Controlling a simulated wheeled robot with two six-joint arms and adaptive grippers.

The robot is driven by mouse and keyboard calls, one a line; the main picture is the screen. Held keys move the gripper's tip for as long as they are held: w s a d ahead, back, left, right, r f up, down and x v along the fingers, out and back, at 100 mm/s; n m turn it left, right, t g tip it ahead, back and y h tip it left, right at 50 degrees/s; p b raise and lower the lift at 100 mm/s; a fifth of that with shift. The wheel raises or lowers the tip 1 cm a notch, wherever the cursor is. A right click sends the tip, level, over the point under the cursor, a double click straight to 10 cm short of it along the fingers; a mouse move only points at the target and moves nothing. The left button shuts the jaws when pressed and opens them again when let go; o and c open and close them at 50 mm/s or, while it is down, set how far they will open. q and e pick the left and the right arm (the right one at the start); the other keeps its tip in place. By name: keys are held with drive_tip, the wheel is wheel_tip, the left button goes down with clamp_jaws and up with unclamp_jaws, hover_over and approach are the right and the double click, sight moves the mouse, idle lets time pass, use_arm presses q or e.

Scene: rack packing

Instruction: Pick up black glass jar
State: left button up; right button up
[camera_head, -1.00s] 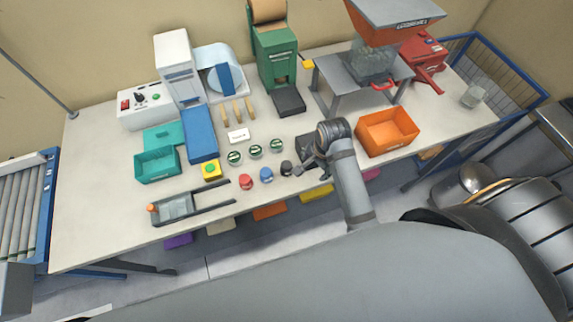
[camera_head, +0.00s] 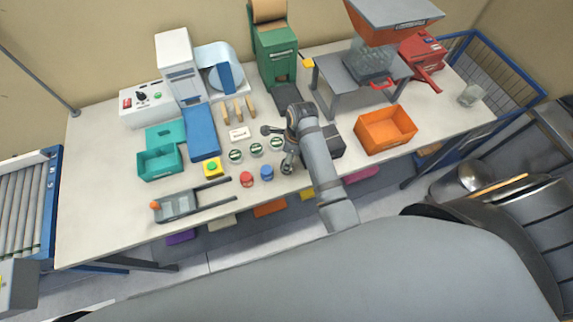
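The small dark jar (camera_head: 287,169) stands at the front edge of the table, at the right end of a row with a red-lidded jar (camera_head: 246,177) and a blue-lidded jar (camera_head: 267,173). My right gripper (camera_head: 279,143) is above and behind it. Its fingers look spread apart, one pointing left toward the green-lidded jars and one down close to the dark jar. I see nothing held between them. The near finger partly covers the dark jar, and I cannot tell whether they touch. My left gripper is not in view.
Several green-lidded jars (camera_head: 256,150) stand just behind the row. An orange bin (camera_head: 386,130) is to the right, with a dark box (camera_head: 330,142) beside my arm. A grey tray fixture (camera_head: 180,205) lies front left, and a teal bin (camera_head: 160,162) is behind it.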

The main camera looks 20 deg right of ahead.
drive_tip(key=shift+s+f+p, duration=0.1)
drive_tip(key=shift+f+p, duration=0.15)
drive_tip(key=shift+p, duration=0.05)
drive_tip(key=f, duration=0.1)
drive_tip(key=f+p, duration=0.1)
drive_tip(key=f, duration=0.2)
drive_tip(key=shift+a, duration=0.3)
drive_tip(key=shift+f, duration=0.35)
drive_tip(key=c, duration=1.3)
drive_tip(key=shift+r, duration=0.15)
